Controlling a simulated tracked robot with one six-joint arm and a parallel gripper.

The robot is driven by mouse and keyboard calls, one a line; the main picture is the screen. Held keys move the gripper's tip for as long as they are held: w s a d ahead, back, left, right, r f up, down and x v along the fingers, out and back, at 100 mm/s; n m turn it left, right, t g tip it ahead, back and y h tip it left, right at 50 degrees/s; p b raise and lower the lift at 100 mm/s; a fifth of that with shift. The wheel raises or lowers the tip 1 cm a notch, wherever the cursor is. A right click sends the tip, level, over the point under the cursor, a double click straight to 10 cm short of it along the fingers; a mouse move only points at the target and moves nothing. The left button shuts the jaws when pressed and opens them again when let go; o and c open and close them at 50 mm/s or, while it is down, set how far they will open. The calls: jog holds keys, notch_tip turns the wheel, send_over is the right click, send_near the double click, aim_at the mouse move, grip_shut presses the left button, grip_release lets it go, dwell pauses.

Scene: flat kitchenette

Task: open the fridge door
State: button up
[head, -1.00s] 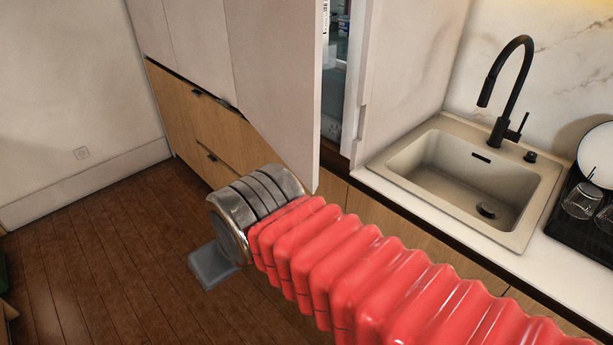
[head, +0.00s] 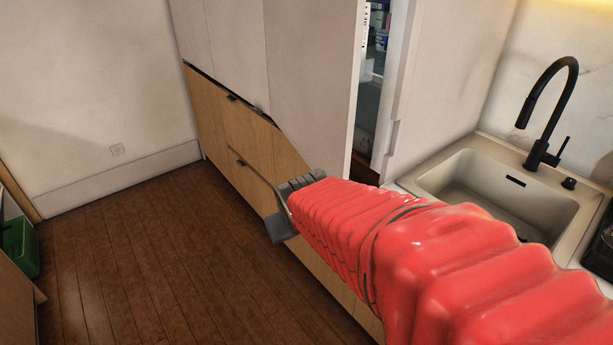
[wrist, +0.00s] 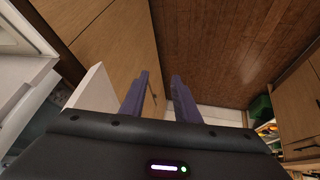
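The fridge door (head: 312,75) is a pale panel standing partly open in the head view. Its free edge is on the right, and a narrow gap shows the fridge interior (head: 371,95) with shelves and small items. My gripper (wrist: 159,76) is open, with two dark fingers apart and nothing seen between them but wood behind. In the head view its grey end (head: 284,222) is low, below the door's bottom edge in the picture. In the wrist view a pale panel edge (wrist: 93,92), likely the door, stands left of the left finger; contact cannot be told.
Wooden drawers (head: 235,150) with dark handles line the lower left. The sink (head: 465,180) and black faucet (head: 545,105) are on the right. A green crate (head: 18,245) is at the far left. The wooden floor (head: 150,260) is clear.

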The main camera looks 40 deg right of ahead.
jog(key=s+d+f+m+t+h, duration=0.1)
jog(key=s+d+f+m+t, duration=0.15)
jog(key=d+f, duration=2)
jog(key=w+a+r+n+t, duration=0.1)
jog(key=w+r+t, duration=0.1)
jog(key=r+t, duration=0.2)
jog(key=w+a+r+n+t, duration=0.1)
jog(key=w+a+r+t, duration=0.1)
jog(key=r+t, duration=0.3)
notch_tip(320, 180, up, 3)
jog(key=shift+w+r, duration=0.2)
jog(key=shift+w, duration=0.25)
jog(key=shift+w, duration=0.15)
jog(key=x, duration=1.3)
jog(key=shift+w+r, duration=0.1)
jog(key=shift+w, duration=0.2)
grip_shut()
